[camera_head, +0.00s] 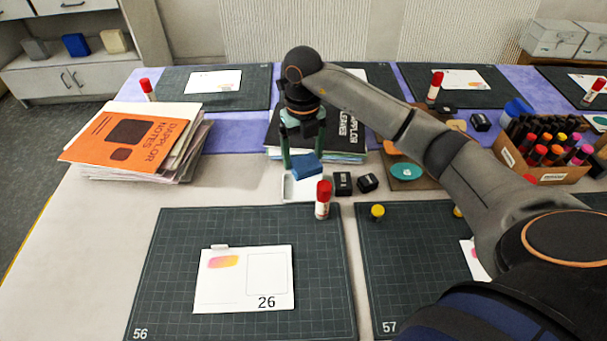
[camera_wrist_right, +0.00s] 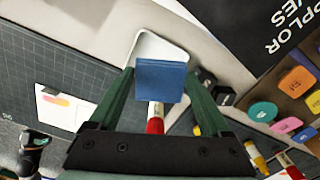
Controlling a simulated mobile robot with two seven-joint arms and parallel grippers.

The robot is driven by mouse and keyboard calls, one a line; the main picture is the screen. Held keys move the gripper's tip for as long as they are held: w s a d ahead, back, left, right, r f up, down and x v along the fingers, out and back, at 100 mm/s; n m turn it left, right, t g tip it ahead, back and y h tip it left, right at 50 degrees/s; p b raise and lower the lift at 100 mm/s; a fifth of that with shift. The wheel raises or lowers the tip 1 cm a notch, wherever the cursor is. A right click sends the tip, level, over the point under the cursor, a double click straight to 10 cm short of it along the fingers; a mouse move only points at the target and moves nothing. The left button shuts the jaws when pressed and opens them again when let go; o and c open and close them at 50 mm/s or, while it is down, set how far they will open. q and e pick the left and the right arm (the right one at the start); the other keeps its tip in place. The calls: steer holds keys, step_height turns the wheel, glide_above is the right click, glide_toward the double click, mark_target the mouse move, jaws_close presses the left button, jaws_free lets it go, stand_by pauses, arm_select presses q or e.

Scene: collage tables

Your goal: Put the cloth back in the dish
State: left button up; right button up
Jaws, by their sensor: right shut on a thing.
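The blue cloth (camera_head: 307,167) is a small folded block. My right gripper (camera_head: 302,162) is shut on it, with a green finger on either side. In the right wrist view the cloth (camera_wrist_right: 160,80) sits between the fingertips. The dish (camera_head: 290,192) is white and shallow and lies on the table behind the left-hand mat. In the right wrist view the dish (camera_wrist_right: 143,47) shows beyond the cloth, which covers part of it. The cloth appears above the dish's back right part; I cannot tell the exact gap. My left gripper is not seen in the head view.
A red-capped glue stick (camera_head: 323,200) stands close to the dish's right front. Black blocks (camera_head: 343,184) are just right of it. Books (camera_head: 345,140) lie behind the dish, an orange-topped paper stack (camera_head: 135,145) at left. A marker box (camera_head: 545,155) stands at right.

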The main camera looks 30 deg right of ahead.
mark_target(303, 159)
steer(key=shift+f, duration=2.65)
steer(key=o, duration=1)
steer(key=shift+f, duration=0.1)
step_height(303, 159, up, 12)
steer(key=shift+r, duration=0.15)
